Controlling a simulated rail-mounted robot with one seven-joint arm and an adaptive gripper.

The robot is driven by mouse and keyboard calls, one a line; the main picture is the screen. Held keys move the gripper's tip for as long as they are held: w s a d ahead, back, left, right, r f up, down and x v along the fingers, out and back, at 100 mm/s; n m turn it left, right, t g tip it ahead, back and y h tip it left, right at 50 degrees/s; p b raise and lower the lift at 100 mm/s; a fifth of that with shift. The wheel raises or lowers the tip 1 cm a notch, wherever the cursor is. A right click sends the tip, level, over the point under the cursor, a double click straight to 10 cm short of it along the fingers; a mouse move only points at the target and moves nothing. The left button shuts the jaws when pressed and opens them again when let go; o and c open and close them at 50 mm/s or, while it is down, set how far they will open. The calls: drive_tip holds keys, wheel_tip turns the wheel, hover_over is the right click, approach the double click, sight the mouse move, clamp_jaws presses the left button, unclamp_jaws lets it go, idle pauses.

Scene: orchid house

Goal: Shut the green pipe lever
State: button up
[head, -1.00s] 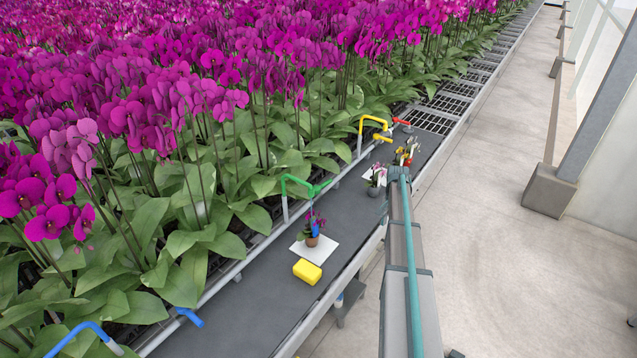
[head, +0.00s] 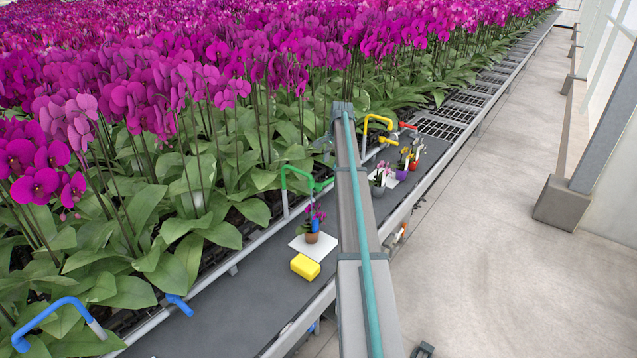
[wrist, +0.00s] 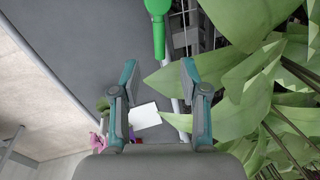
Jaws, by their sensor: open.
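The green pipe (head: 296,170) is a bent tube rising at the bench's back edge in the head view. Its green lever (head: 323,185) sticks out to the right, over the bench. In the wrist view the green lever (wrist: 159,32) is at top centre, its narrow end pointing down toward my gripper (wrist: 158,70). My gripper is open and empty, its two teal-sided fingers spread apart. The lever lies beyond the fingertips, roughly in line with the gap, and no touch shows. In the head view my arm passes just right of the lever; the fingers are unclear there.
A potted orchid (head: 312,229) stands on a white card near the green pipe, with a yellow sponge (head: 305,266) in front. Blue (head: 50,318) and yellow (head: 376,119) pipes flank it. Orchid leaves (wrist: 240,95) crowd the right of the wrist view. The front bench strip is mostly clear.

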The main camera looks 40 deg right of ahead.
sight(328, 181)
drive_tip(key=f, duration=0.3)
drive_tip(key=w+f+p, duration=0.1)
drive_tip(key=f, duration=0.2)
drive_tip(key=f+p, duration=0.1)
drive_tip(key=f, duration=0.2)
drive_tip(key=shift+w+f, duration=0.2)
drive_tip(key=shift+w, duration=0.2)
clamp_jaws()
